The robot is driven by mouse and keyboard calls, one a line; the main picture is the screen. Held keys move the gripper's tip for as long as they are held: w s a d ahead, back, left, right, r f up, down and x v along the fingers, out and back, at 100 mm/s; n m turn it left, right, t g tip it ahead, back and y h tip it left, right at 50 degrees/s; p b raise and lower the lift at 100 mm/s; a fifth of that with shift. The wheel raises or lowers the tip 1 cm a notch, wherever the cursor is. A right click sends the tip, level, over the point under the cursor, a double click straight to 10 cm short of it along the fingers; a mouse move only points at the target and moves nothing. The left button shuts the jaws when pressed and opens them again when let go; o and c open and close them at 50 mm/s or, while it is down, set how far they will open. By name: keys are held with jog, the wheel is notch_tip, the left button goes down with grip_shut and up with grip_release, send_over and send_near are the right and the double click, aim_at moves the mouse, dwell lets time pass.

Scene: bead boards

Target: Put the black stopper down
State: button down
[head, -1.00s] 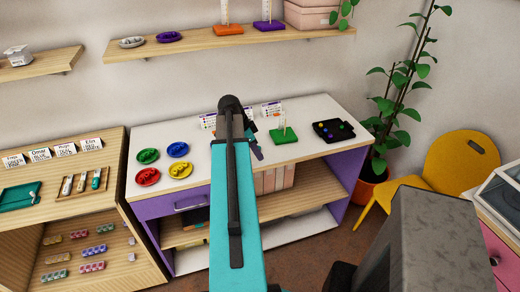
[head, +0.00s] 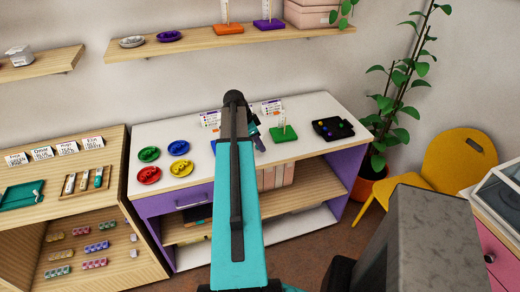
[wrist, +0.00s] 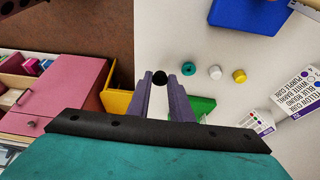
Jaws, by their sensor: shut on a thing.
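The small round black stopper (wrist: 160,78) sits between the purple fingertips of my gripper (wrist: 161,84) in the wrist view. My gripper is shut on it, over the white tabletop (wrist: 165,30) near its edge. I cannot tell how high the stopper is above the surface. A teal stopper (wrist: 189,68), a white one (wrist: 215,72) and a yellow one (wrist: 239,76) stand in a row to its right. In the head view my gripper (head: 260,144) shows partly behind my arm, left of the green base with a peg (head: 284,133); the stopper is hidden there.
Red, yellow, green and blue dishes (head: 149,174) are at the table's left.

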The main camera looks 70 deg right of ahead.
aim_at(263, 156)
jog(key=shift+f+p, duration=0.8)
jog(key=shift+f, duration=0.85)
jog(key=shift+f, duration=0.15)
jog(key=c, duration=1.6)
grip_release()
jog(key=shift+r, duration=0.25)
jog(key=shift+b+v, duration=2.2)
jog(key=shift+v, duration=3.8)
jog(key=shift+f, duration=0.1)
